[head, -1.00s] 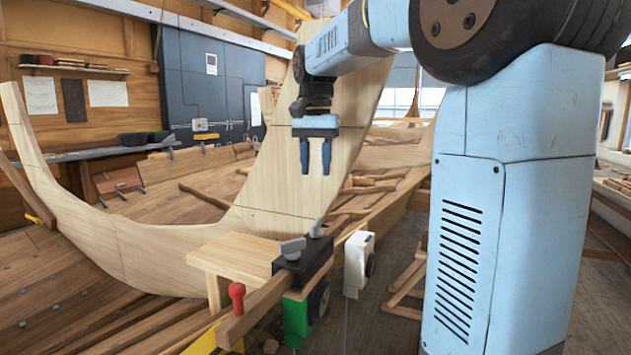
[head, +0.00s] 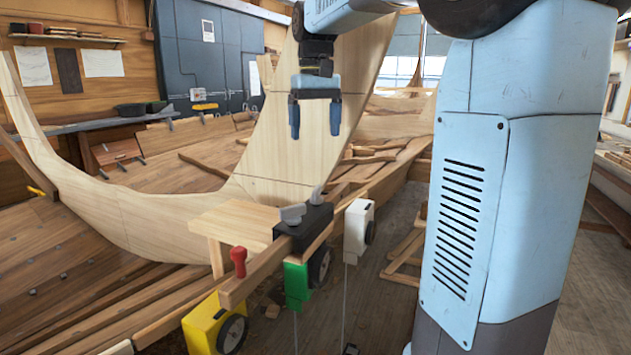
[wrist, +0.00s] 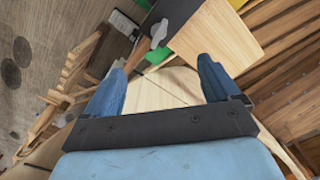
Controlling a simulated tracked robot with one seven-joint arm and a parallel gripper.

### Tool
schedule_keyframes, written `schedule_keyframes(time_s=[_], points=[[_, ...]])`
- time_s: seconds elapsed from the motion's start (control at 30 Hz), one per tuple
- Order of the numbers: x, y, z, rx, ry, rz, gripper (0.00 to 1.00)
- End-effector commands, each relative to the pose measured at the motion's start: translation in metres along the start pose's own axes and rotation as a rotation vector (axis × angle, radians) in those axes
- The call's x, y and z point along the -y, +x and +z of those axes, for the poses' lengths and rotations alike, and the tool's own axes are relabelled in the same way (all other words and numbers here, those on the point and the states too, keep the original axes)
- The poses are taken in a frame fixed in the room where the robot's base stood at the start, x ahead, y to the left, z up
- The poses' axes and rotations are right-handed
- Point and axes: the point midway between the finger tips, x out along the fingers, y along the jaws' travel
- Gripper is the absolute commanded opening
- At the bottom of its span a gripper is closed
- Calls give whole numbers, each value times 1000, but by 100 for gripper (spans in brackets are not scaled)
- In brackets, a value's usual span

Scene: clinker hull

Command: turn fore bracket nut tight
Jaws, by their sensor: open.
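A black bracket (head: 318,238) is fixed on the edge of the wooden hull. Two grey wing nuts stand on it, one in front (head: 291,214) and one behind (head: 317,196); I cannot tell which is the fore one. In the wrist view one grey wing nut (wrist: 158,33) shows beyond my fingertips, beside the dark bracket (wrist: 180,10). My gripper (head: 315,132) hangs pointing down, open and empty, above and apart from the bracket. In the wrist view my gripper (wrist: 162,68) has its blue fingers wide apart with nothing between them.
A small wooden board (head: 235,222) lies left of the bracket. A red knob (head: 238,260) stands on the rail in front. Green (head: 297,287), white (head: 356,230) and yellow (head: 205,318) blocks hang along the edge. A tall curved timber (head: 270,130) rises behind my gripper.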

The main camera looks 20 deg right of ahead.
Motion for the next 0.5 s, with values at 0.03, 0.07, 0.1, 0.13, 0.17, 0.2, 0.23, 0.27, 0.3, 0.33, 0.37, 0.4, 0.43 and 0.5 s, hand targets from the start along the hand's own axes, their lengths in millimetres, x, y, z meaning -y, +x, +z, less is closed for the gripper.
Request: schedule_keyframes(time_s=[0.03, 0.07, 0.1, 0.13, 0.17, 0.2, 0.23, 0.27, 0.3, 0.33, 0.37, 0.4, 0.43, 0.5], points=[[0, 0, 0, 0, -79, 0, 89], [0, 0, 0, 0, -131, 0, 89], [0, -1, 0, 0, -200, 0, 89], [0, -1, 0, 0, -253, 0, 89], [0, -1, 0, 0, -304, 0, 89], [0, -1, 0, 0, -375, 0, 89], [0, -2, 0, 0, -426, 0, 89], [0, -2, 0, 0, -478, 0, 89], [0, -2, 0, 0, -545, 0, 89], [-1, -2, 0, 0, -594, 0, 89], [-1, -2, 0, 0, -639, 0, 89], [-1, -3, 0, 0, -696, 0, 89], [-1, -3, -1, 0, -735, 0, 89], [-1, -3, -1, 0, -812, 0, 89]])
